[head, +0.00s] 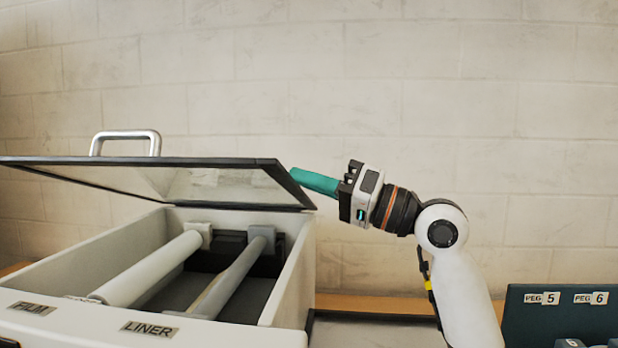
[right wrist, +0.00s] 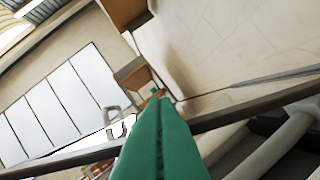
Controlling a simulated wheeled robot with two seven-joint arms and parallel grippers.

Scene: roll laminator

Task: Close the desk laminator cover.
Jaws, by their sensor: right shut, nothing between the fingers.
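The laminator (head: 294,282) stands at the left of the head view, a pale box with two rollers inside. Its cover (head: 100,178), a clear panel in a dark frame, is raised at a slant over the box, partly open. A metal handle (head: 125,136) stands on the cover's top. My right gripper (head: 293,174), with green fingers, is shut and empty at the right end of the cover frame. I cannot tell whether it touches. In the right wrist view the green fingers (right wrist: 160,150) lie across the dark cover frame (right wrist: 225,115). My left gripper is not in view.
A white roller (head: 150,268) and a grey roller (head: 235,275) lie in the open box. Labels reading FILM (head: 32,308) and LINER (head: 149,328) are on its front. A dark peg panel (head: 545,322) stands at lower right. A block wall (head: 450,90) is behind.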

